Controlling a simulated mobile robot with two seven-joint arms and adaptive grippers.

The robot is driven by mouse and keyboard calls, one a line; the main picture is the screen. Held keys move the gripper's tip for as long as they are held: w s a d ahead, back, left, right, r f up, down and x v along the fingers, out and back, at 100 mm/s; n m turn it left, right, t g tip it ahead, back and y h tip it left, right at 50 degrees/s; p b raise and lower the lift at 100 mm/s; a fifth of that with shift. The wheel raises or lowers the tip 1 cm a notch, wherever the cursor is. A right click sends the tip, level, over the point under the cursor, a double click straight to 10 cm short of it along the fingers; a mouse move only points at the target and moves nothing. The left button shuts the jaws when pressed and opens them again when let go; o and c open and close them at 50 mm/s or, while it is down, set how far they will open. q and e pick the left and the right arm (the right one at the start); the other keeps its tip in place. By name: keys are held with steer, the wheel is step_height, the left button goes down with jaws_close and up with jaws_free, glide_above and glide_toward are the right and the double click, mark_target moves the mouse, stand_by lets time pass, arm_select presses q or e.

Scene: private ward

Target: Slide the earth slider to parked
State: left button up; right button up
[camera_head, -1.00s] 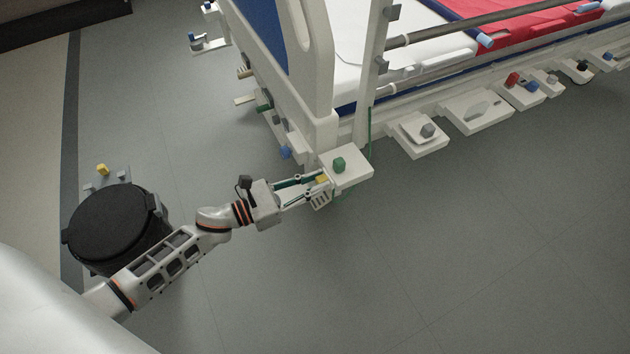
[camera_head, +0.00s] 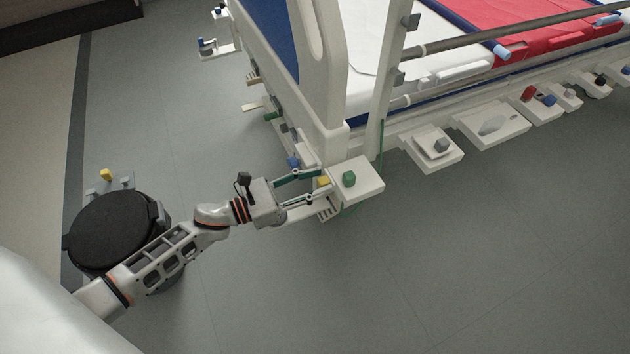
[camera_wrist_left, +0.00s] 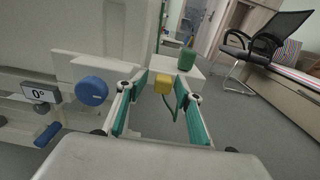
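A yellow block-shaped knob (camera_head: 323,181) sits at the bed-end corner, beside a white box (camera_head: 372,190) with a green knob (camera_head: 349,179) on top. I cannot read a label that says which is the earth slider. My left gripper (camera_head: 322,183) reaches the yellow knob from the left, its fingers apart. In the left wrist view the yellow knob (camera_wrist_left: 162,86) shows between the two green-lined fingers, with gaps on both sides. The green knob (camera_wrist_left: 187,58) stands beyond it. A parked mark is not readable. My right gripper is not in view.
A blue round knob (camera_wrist_left: 91,91) and a 0° display (camera_wrist_left: 41,93) are left of the fingers. A green cord (camera_head: 381,145) hangs near the white box. Several control panels line the bed's side. A black round bin (camera_head: 112,232) stands near my left arm. The floor at lower right is clear.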

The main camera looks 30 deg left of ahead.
arm_select(q)
steer(key=v, duration=0.8)
stand_by(0.5)
